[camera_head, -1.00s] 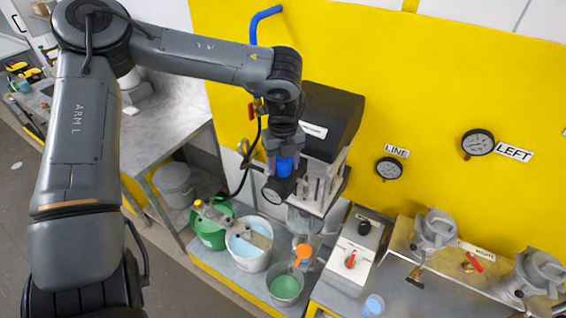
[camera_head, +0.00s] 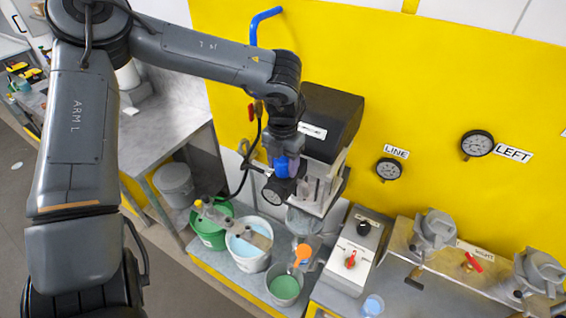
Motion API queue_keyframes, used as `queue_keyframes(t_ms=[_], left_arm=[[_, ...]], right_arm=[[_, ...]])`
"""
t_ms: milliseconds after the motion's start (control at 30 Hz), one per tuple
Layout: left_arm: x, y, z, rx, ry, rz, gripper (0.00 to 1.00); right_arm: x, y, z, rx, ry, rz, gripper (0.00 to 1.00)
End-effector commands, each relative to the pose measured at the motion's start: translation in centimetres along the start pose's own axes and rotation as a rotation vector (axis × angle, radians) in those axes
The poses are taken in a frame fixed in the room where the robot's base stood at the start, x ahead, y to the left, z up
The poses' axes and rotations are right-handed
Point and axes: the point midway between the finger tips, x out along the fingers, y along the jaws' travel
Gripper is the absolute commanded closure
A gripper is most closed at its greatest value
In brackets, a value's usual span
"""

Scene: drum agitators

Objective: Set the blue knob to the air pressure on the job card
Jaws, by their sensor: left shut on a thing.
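The blue knob (camera_head: 281,167) sits above a small dark round gauge (camera_head: 272,197), left of the black-topped machine. My left gripper (camera_head: 285,152) comes down from above and is shut on the knob, which it partly hides. The gauge face is turned to the lower left and too small to read. I cannot make out a job card in this view. My right gripper is not in view.
The black-topped machine (camera_head: 333,112) stands close right of my left gripper. Below are a green bucket (camera_head: 211,238), a pale bucket (camera_head: 238,262) and a cup of green liquid (camera_head: 285,288). LINE (camera_head: 389,169) and LEFT (camera_head: 477,144) gauges hang on the yellow wall.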

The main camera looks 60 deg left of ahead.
Motion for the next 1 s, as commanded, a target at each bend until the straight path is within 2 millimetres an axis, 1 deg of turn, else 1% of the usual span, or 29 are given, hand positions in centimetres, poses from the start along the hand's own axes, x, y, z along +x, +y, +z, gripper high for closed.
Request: queue_keyframes(t_ms=[100,300,800,833,967,1000], left_arm=[[-0.15,-0.04,-0.03,0.056,0.000,0.000,0.76],[-0.14,-0.06,-0.02,0.112,0.000,0.000,0.76],[-0.14,-0.08,-0.02,0.129,0.000,-0.001,0.76],[-0.15,-0.08,-0.02,0.129,0.000,-0.001,0.42],[-0.12,-0.06,-0.01,0.128,0.000,-0.001,0.22],[-0.10,-0.05,-0.01,0.128,0.000,0.000,0.22]], right_arm=[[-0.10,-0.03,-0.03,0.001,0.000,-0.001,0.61],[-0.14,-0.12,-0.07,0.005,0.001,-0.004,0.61],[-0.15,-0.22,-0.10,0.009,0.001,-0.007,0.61],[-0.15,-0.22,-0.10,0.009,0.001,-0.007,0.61],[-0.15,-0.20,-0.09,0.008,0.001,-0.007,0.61],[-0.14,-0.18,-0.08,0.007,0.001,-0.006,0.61]])
